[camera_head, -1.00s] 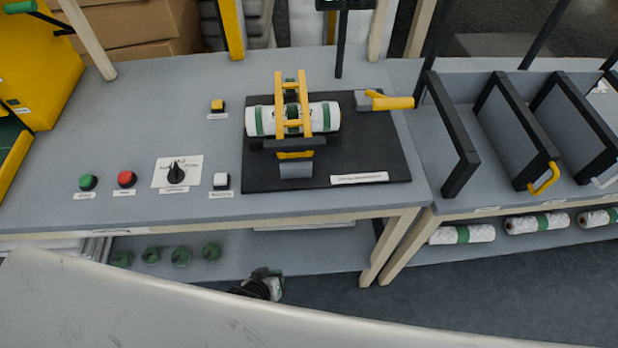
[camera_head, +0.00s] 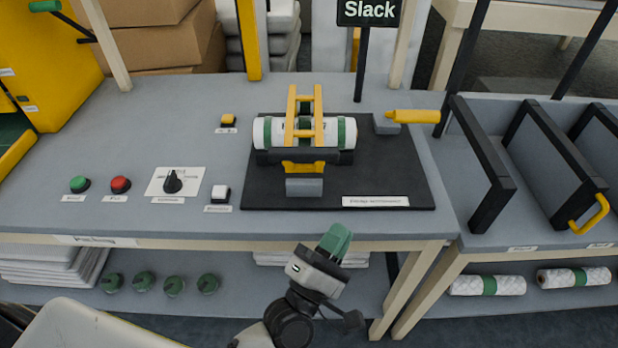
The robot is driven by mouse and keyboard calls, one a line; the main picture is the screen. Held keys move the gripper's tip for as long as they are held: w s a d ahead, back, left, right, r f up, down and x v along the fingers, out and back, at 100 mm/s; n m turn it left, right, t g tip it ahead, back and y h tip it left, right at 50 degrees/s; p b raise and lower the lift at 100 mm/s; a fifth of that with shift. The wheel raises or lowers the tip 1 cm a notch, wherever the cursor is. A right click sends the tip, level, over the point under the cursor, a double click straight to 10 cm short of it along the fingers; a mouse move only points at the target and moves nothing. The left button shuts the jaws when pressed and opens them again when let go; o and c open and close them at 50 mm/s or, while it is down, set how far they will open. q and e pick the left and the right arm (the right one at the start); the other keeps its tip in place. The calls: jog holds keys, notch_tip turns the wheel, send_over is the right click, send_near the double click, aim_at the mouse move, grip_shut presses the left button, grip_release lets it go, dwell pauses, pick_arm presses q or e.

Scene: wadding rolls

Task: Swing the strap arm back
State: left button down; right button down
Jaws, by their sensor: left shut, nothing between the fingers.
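The yellow strap arm (camera_head: 291,114) is a two-railed frame lying over the white wadding roll (camera_head: 269,133). The roll has green bands and rests in a dark cradle on the black base plate (camera_head: 390,170). A yellow piece (camera_head: 304,168) and a grey block (camera_head: 304,187) sit at the cradle's front. A yellow handle (camera_head: 412,116) on a grey block is at the plate's back right. My left gripper (camera_head: 336,240), with green fingers, is shut and empty in front of the bench edge, below the plate and apart from the strap arm. My right gripper is not in view.
Green (camera_head: 79,184) and red (camera_head: 121,184) buttons, a black knob (camera_head: 173,182) and white (camera_head: 220,193) and yellow (camera_head: 228,121) buttons stand left of the plate. A "Slack" sign (camera_head: 369,12) rises behind it. Black-framed dividers (camera_head: 484,170) stand at right.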

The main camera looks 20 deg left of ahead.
pick_arm(q)
jog(key=a+n+t+y, duration=0.1)
jog(key=n+y, duration=0.2)
jog(key=n, duration=0.2)
jog(key=a+n+t+y, duration=0.1)
jog(key=n+y, duration=0.3)
jog(key=n, duration=0.1)
jog(key=a+n+y, duration=0.1)
jog(key=n+y, duration=0.2)
jog(key=n, duration=0.1)
jog(key=shift+s+a+r+n+t+y+b, duration=0.25)
jog(key=shift+s+a+n+t+y+b, duration=0.05)
jog(key=shift+a+n+t, duration=0.1)
jog(key=shift+s+a+f+n+g+y, duration=0.1)
jog(key=shift+a+f+n+g+y, duration=0.15)
jog(key=shift+n+y, duration=0.7)
jog(key=shift+s+a+n+g+y, duration=0.15)
jog(key=shift+a+n+y, duration=0.2)
jog(key=shift+n+y, duration=0.55)
jog(key=shift+w, duration=0.1)
jog(key=p+x, duration=0.2)
jog(key=x, duration=0.6)
jog(key=shift+w+r+p, duration=0.25)
jog(key=shift+r+p, duration=0.05)
jog(key=shift+p, duration=0.05)
jog(key=shift+w+a+r, duration=0.2)
jog(key=shift+w+r, duration=0.05)
jog(key=shift+w, duration=0.35)
